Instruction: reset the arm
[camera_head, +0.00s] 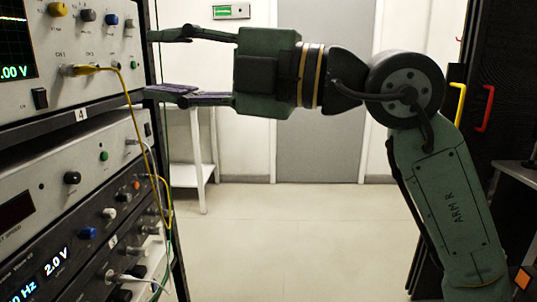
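My arm (450,205) rises from the lower right and bends left at a round joint. My gripper (168,66) points left at the rack's right edge. Its two fingers are spread wide, one above and one below, with nothing seen between them. The lower finger has a dark purple pad. The fingertips are close to the upper instrument's side; I cannot tell whether they touch it.
An instrument rack (80,115) with knobs and displays fills the left. A yellow cable (148,150) hangs down its front. A white side table (195,150) stands behind, near a grey door (322,150). A dark cabinet with a red handle (485,108) is at right. The middle floor is clear.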

